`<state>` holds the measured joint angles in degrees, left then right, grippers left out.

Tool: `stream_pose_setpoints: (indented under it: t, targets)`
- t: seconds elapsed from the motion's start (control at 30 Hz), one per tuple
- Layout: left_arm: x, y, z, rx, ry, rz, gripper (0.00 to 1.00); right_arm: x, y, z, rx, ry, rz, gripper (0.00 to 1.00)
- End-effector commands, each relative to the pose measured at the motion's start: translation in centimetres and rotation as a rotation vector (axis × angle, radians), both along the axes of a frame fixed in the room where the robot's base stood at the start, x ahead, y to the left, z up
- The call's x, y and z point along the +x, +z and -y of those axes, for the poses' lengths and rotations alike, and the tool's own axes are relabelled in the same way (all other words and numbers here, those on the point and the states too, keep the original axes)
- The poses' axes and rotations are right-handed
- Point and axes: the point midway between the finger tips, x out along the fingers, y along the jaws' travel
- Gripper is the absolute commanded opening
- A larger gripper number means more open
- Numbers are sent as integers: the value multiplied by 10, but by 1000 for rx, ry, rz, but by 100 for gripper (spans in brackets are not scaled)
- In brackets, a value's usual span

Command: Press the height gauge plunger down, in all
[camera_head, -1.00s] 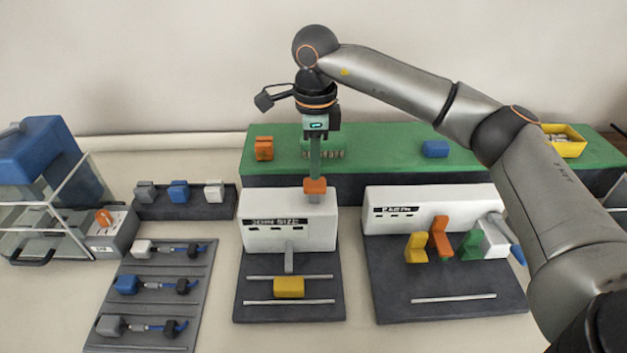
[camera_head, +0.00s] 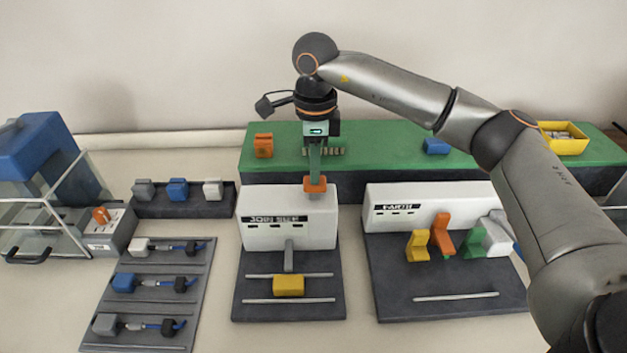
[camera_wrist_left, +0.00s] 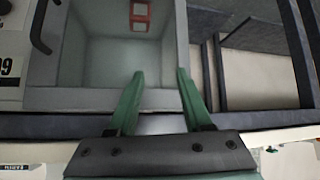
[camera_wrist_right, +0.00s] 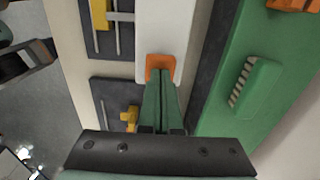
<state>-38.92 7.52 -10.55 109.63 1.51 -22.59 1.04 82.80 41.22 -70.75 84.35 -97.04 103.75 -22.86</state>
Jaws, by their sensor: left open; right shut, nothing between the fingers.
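The height gauge is a white box (camera_head: 287,220) labelled "JOIN SIZE" on a dark base. An orange cap (camera_head: 315,186) sits at its top, right of centre; I take it for the plunger. A grey stem (camera_head: 289,256) comes down the front to a yellow block (camera_head: 289,285). My right gripper (camera_head: 315,175) is shut, pointing down, its tips at the cap. In the right wrist view the tips (camera_wrist_right: 161,83) meet the orange cap (camera_wrist_right: 160,66); contact pressure cannot be told. My left gripper (camera_wrist_left: 160,76) is open and empty, seen only in the left wrist view.
A second white box (camera_head: 430,207) stands to the right with coloured levers. A green bench (camera_head: 380,147) runs behind. At left are a tray of cables (camera_head: 165,263) and a clear-walled blue machine (camera_head: 40,150). A grey-walled box (camera_wrist_left: 110,98) lies beyond the left fingers.

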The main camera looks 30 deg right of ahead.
Motion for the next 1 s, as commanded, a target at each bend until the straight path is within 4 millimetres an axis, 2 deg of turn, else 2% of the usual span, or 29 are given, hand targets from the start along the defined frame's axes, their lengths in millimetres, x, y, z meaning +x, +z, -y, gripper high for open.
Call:
stream_pose_setpoints:
  t: [0.17,0.63,1.0]
  targets:
    - [0,-1,0,0,0,0,50,0,-3,0,-1,0,-2,0]
    - [0,-16,0,0,0,1,50,-1,-28,0,-1,0,-5,0]
    - [0,-8,0,0,0,1,50,-1,-19,0,-1,1,-6,0]
